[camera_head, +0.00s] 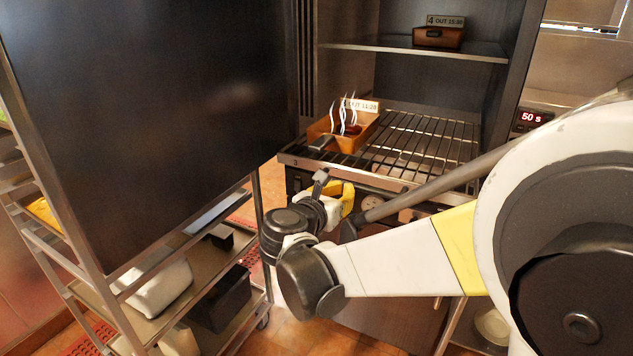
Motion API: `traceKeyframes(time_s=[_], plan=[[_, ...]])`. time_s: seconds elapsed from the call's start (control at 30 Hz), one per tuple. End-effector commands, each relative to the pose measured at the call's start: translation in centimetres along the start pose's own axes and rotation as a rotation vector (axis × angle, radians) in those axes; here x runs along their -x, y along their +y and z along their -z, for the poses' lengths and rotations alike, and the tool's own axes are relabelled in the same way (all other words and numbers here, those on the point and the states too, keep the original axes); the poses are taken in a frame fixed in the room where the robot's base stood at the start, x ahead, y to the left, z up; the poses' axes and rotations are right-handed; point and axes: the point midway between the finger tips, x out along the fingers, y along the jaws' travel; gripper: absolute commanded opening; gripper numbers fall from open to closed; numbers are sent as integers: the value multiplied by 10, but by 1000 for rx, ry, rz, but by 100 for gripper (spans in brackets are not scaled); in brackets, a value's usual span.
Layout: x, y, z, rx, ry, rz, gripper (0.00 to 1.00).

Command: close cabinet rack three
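Cabinet rack three is a wire rack (425,140) in the lower part of the dark open cabinet (411,85). Its metal front rail, marked 3 at the left end, juts out toward me. A brown pan (361,132) with a label sits at the rack's left side, with pale steam-like wisps above it. My gripper (321,180) is just in front of and below the rail, near its left part. A gap or contact with the rail is hard to judge. The fingers are small and partly hidden by the wrist, so their opening is unclear.
A large dark panel (150,110), perhaps an open door, fills the left. A metal shelf trolley (150,320) holding boxes stands below it. A cabinet shelf (415,47) above carries a labelled brown pan (438,38). A timer (532,117) reads 50 s. My arm covers the lower right.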

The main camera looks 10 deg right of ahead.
Motion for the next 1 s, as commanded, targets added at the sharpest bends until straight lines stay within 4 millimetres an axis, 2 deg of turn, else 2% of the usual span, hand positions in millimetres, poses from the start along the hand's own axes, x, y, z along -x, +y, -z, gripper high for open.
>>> traceKeyframes(time_s=[0.7,1.0], plan=[[-195,-1,-40,-1,0,3,0],[-265,-1,-54,0,0,3,0]])
